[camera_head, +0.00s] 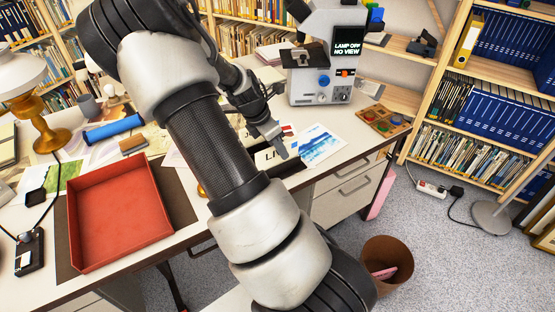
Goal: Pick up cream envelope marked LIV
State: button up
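A pale cream envelope-like piece (264,159) lies at the desk's front edge, beside a dark area. Dark lettering shows on it, but my gripper covers part and I cannot read the whole mark. My gripper (282,152) points down over its right part, at or just above it. I cannot tell whether the fingers touch it or are open or shut. My arm crosses the middle of the view and hides part of the desk.
A red tray (118,213) stands empty on the left of the desk. A blue-painted print (320,143) lies right of my gripper. A microscope (322,60) stands behind, with a wooden palette (381,120) to its right. A brass lamp (49,130) stands far left.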

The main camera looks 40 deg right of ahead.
jog(key=shift+f, duration=0.25)
dwell(0.3)
jog(key=shift+c, duration=0.4)
grip_shut()
